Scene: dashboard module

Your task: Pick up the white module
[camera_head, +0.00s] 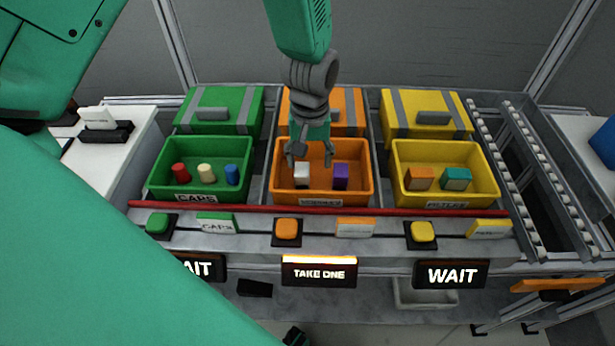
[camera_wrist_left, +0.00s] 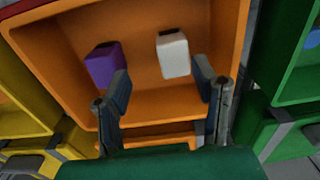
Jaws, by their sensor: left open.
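The white module (camera_head: 302,171) stands in the open orange bin (camera_head: 319,199), left of a purple module (camera_head: 340,176). In the left wrist view, the white module (camera_wrist_left: 173,53) is on the right and the purple module (camera_wrist_left: 104,66) on the left. My left gripper (camera_head: 309,159) is open and empty. It points down into the orange bin, close to the white module. In the left wrist view, the fingers of my left gripper (camera_wrist_left: 162,84) are spread, with the white module ahead, nearer the right finger. I see no contact. My right gripper is not in view.
A green bin (camera_head: 202,191) with several caps stands left, and a yellow bin (camera_head: 446,192) with two blocks right. A red bar (camera_head: 320,209) runs along the front. Below it are buttons and a lit "TAKE ONE" sign (camera_head: 319,272). Bin walls surround my left gripper closely.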

